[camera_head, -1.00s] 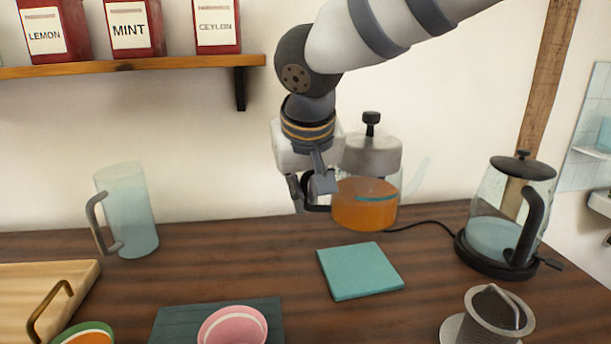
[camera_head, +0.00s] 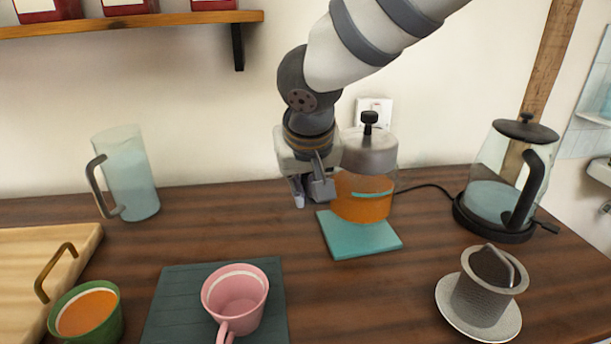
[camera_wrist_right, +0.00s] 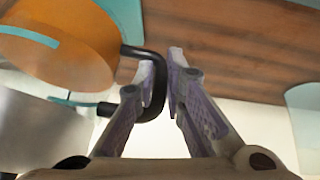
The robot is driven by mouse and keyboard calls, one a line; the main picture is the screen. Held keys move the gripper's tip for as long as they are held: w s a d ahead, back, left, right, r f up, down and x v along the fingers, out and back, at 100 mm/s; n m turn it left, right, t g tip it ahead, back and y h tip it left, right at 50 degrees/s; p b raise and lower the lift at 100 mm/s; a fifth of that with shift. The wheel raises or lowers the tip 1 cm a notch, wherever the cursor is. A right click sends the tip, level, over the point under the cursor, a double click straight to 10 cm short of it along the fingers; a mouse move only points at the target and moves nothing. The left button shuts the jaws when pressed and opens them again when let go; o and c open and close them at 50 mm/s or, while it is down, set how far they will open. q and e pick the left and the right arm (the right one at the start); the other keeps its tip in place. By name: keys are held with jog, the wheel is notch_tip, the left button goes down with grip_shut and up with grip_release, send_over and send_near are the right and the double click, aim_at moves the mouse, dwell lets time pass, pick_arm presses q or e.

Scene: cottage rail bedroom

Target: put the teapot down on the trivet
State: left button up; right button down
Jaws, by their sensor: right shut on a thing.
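The teapot (camera_head: 362,207) is a glass pot with orange tea, a grey lid and a black knob. My right gripper (camera_head: 312,198) is to its left, shut on its black handle, which shows between the fingers in the wrist view (camera_wrist_right: 158,85). The teapot is upright. The trivet (camera_head: 362,242) is a flat teal square on the wooden counter. The teapot's base overlaps the trivet's back part in the head view; I cannot tell whether they touch. The trivet's edge also shows in the wrist view (camera_wrist_right: 121,16). My left gripper is not in view.
A glass kettle (camera_head: 490,195) stands at the right, with a metal strainer (camera_head: 485,290) in front of it. A pink cup (camera_head: 235,295) on a dark mat (camera_head: 175,300), a green cup (camera_head: 88,318), a wooden tray (camera_head: 25,265) and a pitcher (camera_head: 130,180) are left.

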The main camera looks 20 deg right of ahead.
jog(key=shift+f, duration=1.9)
jog(key=shift+f, duration=0.3)
jog(key=c, duration=1.6)
grip_release()
jog(key=v, duration=1.2)
jog(key=shift+s+a, duration=0.1)
jog(key=shift+s, duration=0.05)
jog(key=shift+f, duration=0.1)
